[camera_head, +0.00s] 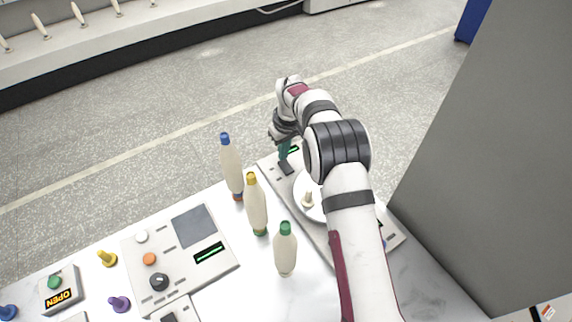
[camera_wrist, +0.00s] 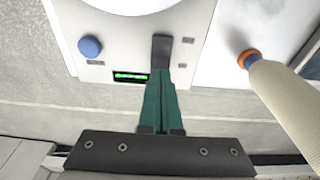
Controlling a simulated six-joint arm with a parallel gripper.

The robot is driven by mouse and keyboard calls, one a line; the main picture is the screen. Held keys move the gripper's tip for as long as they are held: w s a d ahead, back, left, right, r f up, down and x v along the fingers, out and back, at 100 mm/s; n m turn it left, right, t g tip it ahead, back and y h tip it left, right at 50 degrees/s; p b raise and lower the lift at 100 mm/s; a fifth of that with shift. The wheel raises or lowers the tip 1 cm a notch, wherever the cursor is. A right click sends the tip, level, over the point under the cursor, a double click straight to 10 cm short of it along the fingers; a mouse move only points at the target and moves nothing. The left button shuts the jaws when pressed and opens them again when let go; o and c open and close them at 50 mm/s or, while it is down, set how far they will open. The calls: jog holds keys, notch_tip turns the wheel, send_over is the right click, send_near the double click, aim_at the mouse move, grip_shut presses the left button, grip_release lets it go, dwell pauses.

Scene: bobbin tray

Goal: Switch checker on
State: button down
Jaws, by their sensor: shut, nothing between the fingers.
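The checker is a light grey panel (camera_wrist: 200,20) with a round white plate (camera_wrist: 125,3), a blue button (camera_wrist: 90,47), a small display with lit green marks (camera_wrist: 130,76) and a dark switch (camera_wrist: 161,50). In the head view its panel (camera_head: 268,168) lies at the table's far right, partly hidden by my arm; the switch (camera_head: 286,168) shows there. My gripper (camera_wrist: 161,72) is shut and empty, its teal fingertips at the near end of the switch. In the head view my gripper (camera_head: 283,157) is just above the switch; I cannot tell whether they touch.
Bobbins with a blue top (camera_head: 231,165), a yellow top (camera_head: 256,205) and a green top (camera_head: 285,250) stand left of the checker. Another panel with knobs and a lit display (camera_head: 209,252) lies farther left. An OPEN sign box (camera_head: 59,298) is at far left.

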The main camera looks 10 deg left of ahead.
aim_at(284, 162)
jog(key=shift+f, duration=0.9)
dwell(0.5)
jog(key=shift+r, duration=3.55)
jog(key=s+d+r+m, duration=0.4)
jog(key=s+d+r, duration=0.4)
jog(key=d+r, duration=0.15)
jog(key=s+d+r+m, duration=0.3)
jog(key=s+d, duration=0.1)
jog(key=s, duration=0.3)
jog(key=s+d+r+m, duration=0.2)
jog(key=s+d, duration=0.1)
jog(key=s, duration=0.4)
jog(key=s+d+f+m, duration=0.1)
jog(key=s+m, duration=0.1)
jog(key=s, duration=0.6)
jog(key=s+d+f+m+g, duration=0.1)
jog(key=s+d+f+m, duration=0.1)
jog(key=s, duration=0.6)
jog(key=shift+s+f+m+y, duration=0.2)
jog(key=shift+s+m+y, duration=0.1)
jog(key=shift+m, duration=0.5)
